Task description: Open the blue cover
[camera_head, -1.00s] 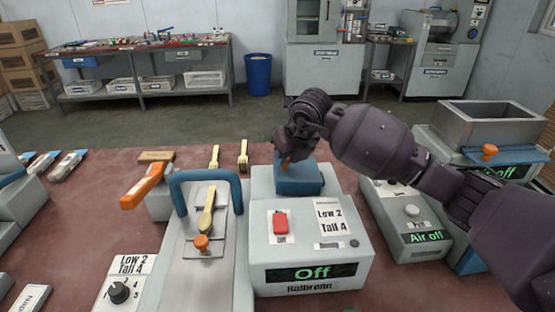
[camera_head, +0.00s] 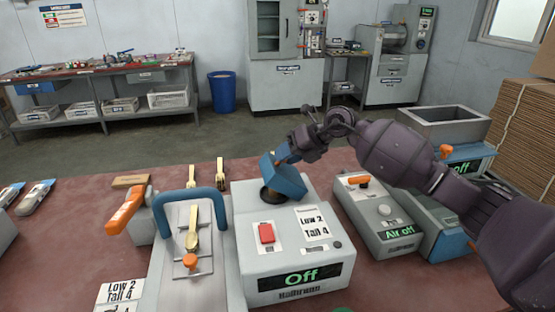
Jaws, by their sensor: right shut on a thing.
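The blue cover (camera_head: 287,182) is on top of the grey machine (camera_head: 330,265) whose display reads "Off". It is tilted up, and a dark round opening (camera_head: 270,196) shows beneath its front. My right gripper (camera_head: 285,152) is at the cover's raised upper edge and is shut on it; the fingertips are small and partly hidden. My left gripper is not in view.
A red switch (camera_head: 266,233) is on the machine's front. An "Air off" unit (camera_head: 392,236) stands close on the right.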

